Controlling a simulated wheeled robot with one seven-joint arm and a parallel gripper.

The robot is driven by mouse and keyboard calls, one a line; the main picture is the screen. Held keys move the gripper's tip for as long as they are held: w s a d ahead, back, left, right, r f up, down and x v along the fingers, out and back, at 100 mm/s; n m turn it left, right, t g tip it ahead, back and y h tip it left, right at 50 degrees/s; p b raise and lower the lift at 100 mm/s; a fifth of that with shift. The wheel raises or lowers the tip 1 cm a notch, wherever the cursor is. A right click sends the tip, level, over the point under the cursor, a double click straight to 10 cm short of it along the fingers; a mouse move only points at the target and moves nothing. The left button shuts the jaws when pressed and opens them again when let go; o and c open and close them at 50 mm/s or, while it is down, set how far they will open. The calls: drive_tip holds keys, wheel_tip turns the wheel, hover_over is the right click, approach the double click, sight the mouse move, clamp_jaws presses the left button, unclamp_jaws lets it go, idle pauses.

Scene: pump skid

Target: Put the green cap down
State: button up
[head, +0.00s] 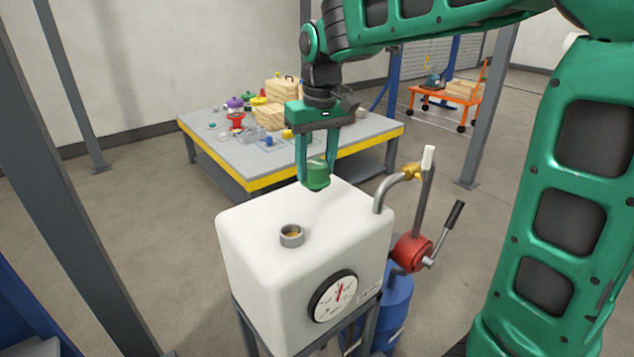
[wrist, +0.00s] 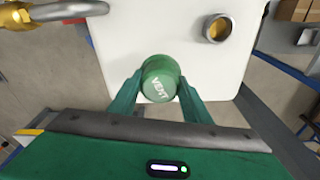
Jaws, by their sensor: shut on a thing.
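The green cap (head: 317,176) is held between the two fingers of my gripper (head: 318,172), above the back part of the white tank's top (head: 262,212). In the wrist view the cap (wrist: 160,80) shows the word VENT on its face, and my gripper's fingers (wrist: 158,98) press on both sides of it. An open metal neck (head: 291,236) with a brass-coloured inside stands on the tank top, to the left of and nearer than the cap. It also shows in the wrist view (wrist: 218,28), at the upper right. I cannot tell how high the cap is above the tank.
A bent pipe with a brass fitting (head: 411,171) and a red pump (head: 411,252) with a lever stand at the tank's right. A gauge (head: 333,296) is on its front. A grey table (head: 222,150) with a yellow edge holds several items behind. The tank top is otherwise clear.

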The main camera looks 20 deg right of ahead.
sight(319, 181)
drive_tip(key=shift+w+d+f, duration=0.3)
drive_tip(key=shift+d+f, duration=0.1)
drive_tip(key=shift+d, duration=0.1)
drive_tip(key=shift+f, duration=2)
drive_tip(key=o, duration=1.2)
drive_tip(key=shift+f, duration=0.1)
drive_tip(key=r, duration=0.4)
drive_tip(key=s+r, duration=0.1)
drive_tip(key=r, duration=0.7)
drive_tip(key=shift+s+d+r, duration=0.1)
drive_tip(key=shift+s, duration=0.15)
